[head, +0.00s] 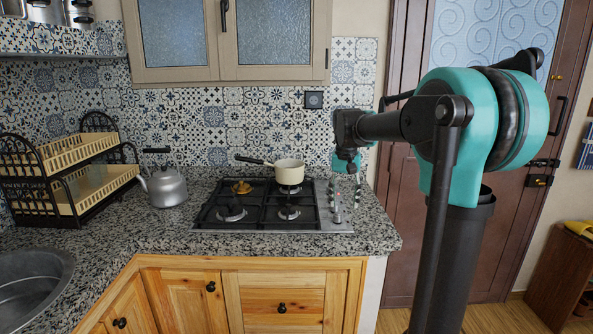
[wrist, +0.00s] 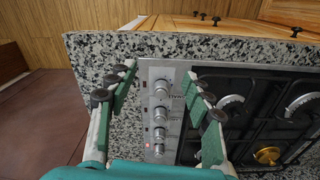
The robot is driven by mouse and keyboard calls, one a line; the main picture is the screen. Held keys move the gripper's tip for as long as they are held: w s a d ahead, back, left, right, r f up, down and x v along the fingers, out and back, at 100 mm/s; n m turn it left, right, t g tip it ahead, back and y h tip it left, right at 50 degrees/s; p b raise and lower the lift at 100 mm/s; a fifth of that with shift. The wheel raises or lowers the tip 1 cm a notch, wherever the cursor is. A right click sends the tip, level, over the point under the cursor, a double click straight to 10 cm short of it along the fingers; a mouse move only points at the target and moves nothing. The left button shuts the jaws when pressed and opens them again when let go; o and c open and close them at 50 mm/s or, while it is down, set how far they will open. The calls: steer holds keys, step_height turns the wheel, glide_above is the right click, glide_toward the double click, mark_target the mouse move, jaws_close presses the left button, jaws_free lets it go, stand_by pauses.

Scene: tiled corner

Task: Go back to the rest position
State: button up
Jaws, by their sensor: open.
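My gripper (head: 346,188) hangs from my extended arm above the right end of the hob, pointing down. In the wrist view, my gripper (wrist: 162,85) is open, its green fingers with dark round pads spread apart and nothing held between them. The column of hob knobs (wrist: 160,112) shows between the fingers, below them. A small red light glows beside the lowest knob in that view. The gas hob (head: 275,204) is set in the granite counter. Whether a finger touches a knob cannot be told.
A cream saucepan (head: 289,172) stands on the hob's back right burner, handle to the left. A grey kettle (head: 167,188) and a two-tier dish rack (head: 88,190) stand further left. A sink (head: 30,285) is at the lower left. A brown door (head: 400,215) is behind my arm.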

steer(key=s+d+f+n+t, duration=0.1)
steer(key=s+d+f+t, duration=0.1)
steer(key=s+f, duration=0.9)
steer(key=s+d+f+n+t, duration=0.1)
steer(key=s+d+f, duration=0.1)
steer(key=s+f, duration=0.8)
steer(key=s, duration=0.4)
steer(key=shift+f+t, duration=0.4)
